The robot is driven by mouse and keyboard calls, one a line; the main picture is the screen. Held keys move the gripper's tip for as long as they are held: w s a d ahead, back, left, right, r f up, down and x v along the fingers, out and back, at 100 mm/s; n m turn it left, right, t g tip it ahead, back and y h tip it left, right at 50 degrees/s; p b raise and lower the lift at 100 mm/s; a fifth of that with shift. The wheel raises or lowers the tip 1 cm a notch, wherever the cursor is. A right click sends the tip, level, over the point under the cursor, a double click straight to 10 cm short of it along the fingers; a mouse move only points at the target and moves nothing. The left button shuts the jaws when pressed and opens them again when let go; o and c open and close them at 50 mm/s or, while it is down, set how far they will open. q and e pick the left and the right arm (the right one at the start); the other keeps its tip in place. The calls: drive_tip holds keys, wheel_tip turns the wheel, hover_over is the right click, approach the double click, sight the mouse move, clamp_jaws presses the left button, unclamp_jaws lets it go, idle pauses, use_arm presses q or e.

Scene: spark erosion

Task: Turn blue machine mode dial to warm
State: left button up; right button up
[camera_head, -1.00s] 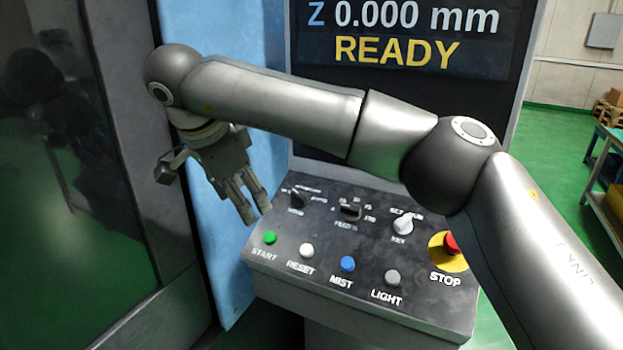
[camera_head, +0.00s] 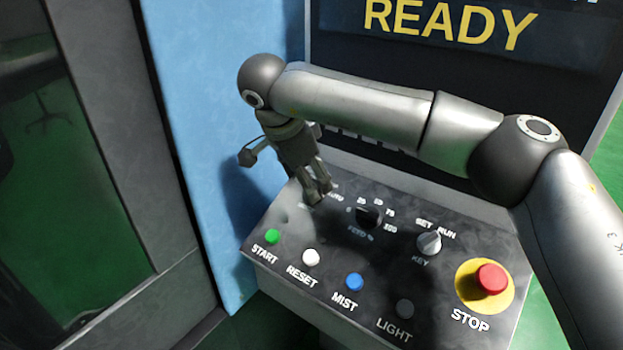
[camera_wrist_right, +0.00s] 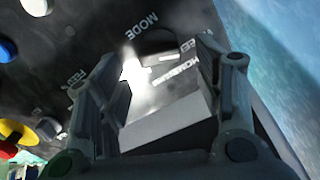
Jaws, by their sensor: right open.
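The mode dial (camera_wrist_right: 158,43) is a dark knob with a pale mark. In the right wrist view it shows beyond and between my fingers, beside the printed word MODE. My right gripper (camera_wrist_right: 160,52) is open, with one finger to each side of the dial's place in that view. In the head view my right gripper (camera_head: 319,194) points down over the back left of the black control panel (camera_head: 300,225) and hides the dial. I cannot tell whether the fingers touch it. The dial's labels are partly hidden, and its setting is unclear. My left gripper is not in view.
The feed dial (camera_head: 369,217) sits just right of my right gripper, with the key switch (camera_head: 429,242) farther right. Start (camera_head: 272,237), reset (camera_head: 311,257), mist (camera_head: 354,282) and light (camera_head: 404,308) buttons line the front. The red stop button (camera_head: 491,278) is at right.

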drive_tip(key=x, duration=0.3)
drive_tip(key=shift+p, duration=0.35)
drive_tip(key=shift+f, duration=0.1)
drive_tip(key=shift+w+f, duration=0.1)
drive_tip(key=shift+c, duration=2.4)
drive_tip(key=c, duration=0.5)
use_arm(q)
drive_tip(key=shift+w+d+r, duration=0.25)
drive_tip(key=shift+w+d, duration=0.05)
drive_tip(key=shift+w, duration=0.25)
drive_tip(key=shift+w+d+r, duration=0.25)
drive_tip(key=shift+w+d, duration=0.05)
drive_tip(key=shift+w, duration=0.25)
use_arm(e)
drive_tip(key=shift+c, duration=0.2)
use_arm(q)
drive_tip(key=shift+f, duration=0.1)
